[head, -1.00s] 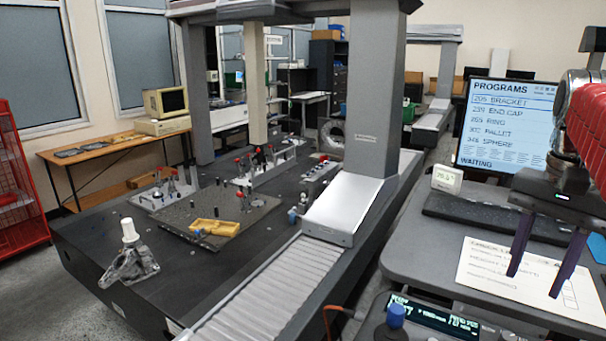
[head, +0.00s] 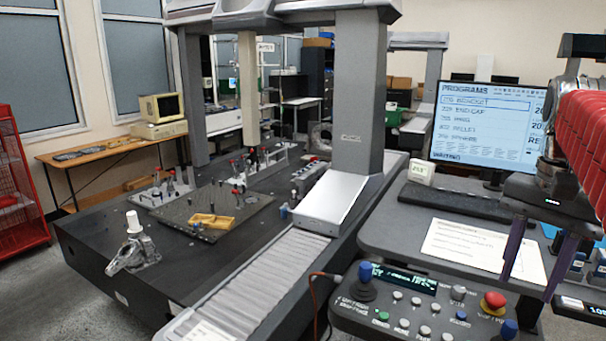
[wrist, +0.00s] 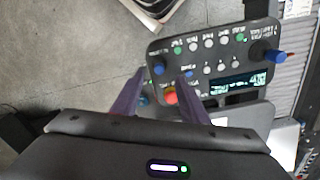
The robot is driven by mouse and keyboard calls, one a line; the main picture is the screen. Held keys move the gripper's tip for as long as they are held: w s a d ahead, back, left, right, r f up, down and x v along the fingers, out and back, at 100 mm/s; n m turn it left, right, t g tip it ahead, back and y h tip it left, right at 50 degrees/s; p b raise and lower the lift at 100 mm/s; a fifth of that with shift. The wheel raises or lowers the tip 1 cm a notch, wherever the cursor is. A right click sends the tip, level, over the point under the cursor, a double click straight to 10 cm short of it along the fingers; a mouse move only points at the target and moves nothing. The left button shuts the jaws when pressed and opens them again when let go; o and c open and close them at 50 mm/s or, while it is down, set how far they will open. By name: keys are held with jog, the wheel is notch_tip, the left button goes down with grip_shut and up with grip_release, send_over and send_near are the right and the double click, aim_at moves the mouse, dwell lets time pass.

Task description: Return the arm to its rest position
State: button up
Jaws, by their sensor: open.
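My gripper (head: 531,272) is at the right of the head view, its two purple fingers pointing down and apart with nothing between them. It hangs in front of the right part of the desk (head: 400,225). In the wrist view my gripper (wrist: 155,103) is also open, with its fingers spread over the floor and the near edge of the control pendant (wrist: 215,60). My red-sleeved arm shows at the right edge of the head view.
The control pendant (head: 425,305) has joysticks and a red stop button (head: 493,303). A monitor (head: 487,120), keyboard (head: 455,205) and paper sheet (head: 470,245) are on the desk. The measuring machine's dark table (head: 90,235) fills the left. Grey floor (head: 40,300) is clear at lower left.

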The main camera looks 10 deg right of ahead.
jog(key=s+a+f+n+t, duration=0.2)
jog(key=a+f+n, duration=0.3)
jog(key=a+f, duration=0.3)
jog(key=s+a+f+n+t, duration=0.2)
jog(key=a+f+n, duration=0.4)
jog(key=a, duration=0.9)
notch_tip(320, 180, down, 3)
jog(key=shift+s+t, duration=0.25)
jog(key=shift+t, duration=0.55)
dwell(0.8)
jog(key=shift+c, duration=0.6)
